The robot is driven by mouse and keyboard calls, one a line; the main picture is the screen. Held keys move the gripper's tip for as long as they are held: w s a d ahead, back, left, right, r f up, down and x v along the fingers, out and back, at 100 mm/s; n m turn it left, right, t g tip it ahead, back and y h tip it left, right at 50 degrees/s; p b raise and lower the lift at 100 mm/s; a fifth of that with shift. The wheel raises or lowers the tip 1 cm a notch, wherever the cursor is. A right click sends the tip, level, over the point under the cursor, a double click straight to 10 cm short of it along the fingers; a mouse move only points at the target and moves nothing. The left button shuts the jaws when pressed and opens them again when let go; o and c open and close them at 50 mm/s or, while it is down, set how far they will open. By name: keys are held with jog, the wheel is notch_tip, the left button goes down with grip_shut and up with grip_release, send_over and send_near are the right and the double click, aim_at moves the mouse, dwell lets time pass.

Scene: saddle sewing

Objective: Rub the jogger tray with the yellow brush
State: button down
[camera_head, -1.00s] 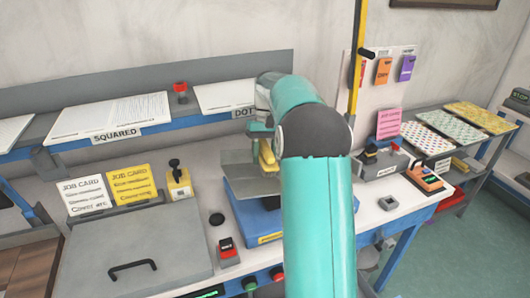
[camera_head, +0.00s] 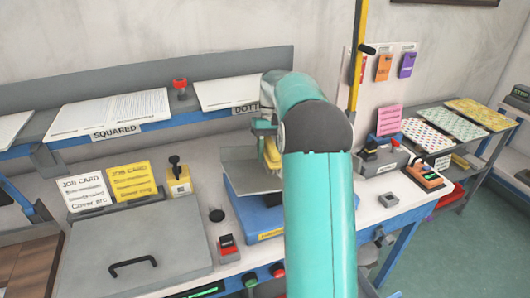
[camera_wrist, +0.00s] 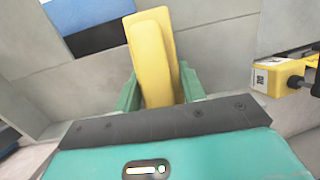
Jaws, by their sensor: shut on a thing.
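The yellow brush (camera_head: 272,153) is held in my gripper; in the wrist view the brush (camera_wrist: 150,45) points away between the two green fingers. My gripper (camera_wrist: 160,90) is shut on it. The jogger is a blue base with a grey tray (camera_head: 240,168) tilted on top, left of my arm in the head view. The brush is over the right part of the tray in that view. My arm hides the tray's right side, and I cannot tell whether the brush touches it.
A yellow stamp-like device (camera_head: 178,182) stands left of the jogger, beside the job cards (camera_head: 132,180). A grey lidded box (camera_head: 135,250) fills the front left. A red switch (camera_head: 227,245) is in front. A shelf with paper stacks (camera_head: 110,112) runs behind.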

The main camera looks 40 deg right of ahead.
jog(key=shift+s+d+f, duration=0.2)
jog(key=shift+s+d, duration=0.1)
jog(key=shift+d, duration=0.65)
jog(key=shift+s+d+f, duration=0.15)
jog(key=shift+s+d, duration=0.15)
jog(key=shift+d, duration=0.65)
jog(key=shift+s+d+f, duration=0.2)
jog(key=shift+s+d, duration=0.1)
jog(key=shift+d, duration=0.65)
jog(key=shift+s+d+f, duration=0.1)
jog(key=shift+s+d, duration=0.15)
jog(key=shift+d, duration=0.7)
jog(key=shift+s+d+r, duration=0.1)
jog(key=shift+s+d, duration=0.15)
jog(key=shift+d, duration=0.7)
jog(key=shift+s+d+f, duration=0.1)
jog(key=shift+s+d, duration=0.15)
jog(key=shift+d, duration=0.7)
jog(key=shift+a, duration=0.15)
jog(key=shift+w+a+r, duration=0.5)
jog(key=shift+w+a, duration=0.15)
jog(key=shift+a, duration=1.45)
jog(key=shift+w+a+r, duration=0.45)
jog(key=shift+w+a, duration=0.25)
jog(key=shift+a, duration=1.35)
jog(key=shift+w+a+r, duration=0.5)
jog(key=shift+w+a, duration=0.15)
jog(key=shift+a, duration=1.45)
jog(key=shift+r, duration=0.1)
jog(key=shift+v, duration=2.9)
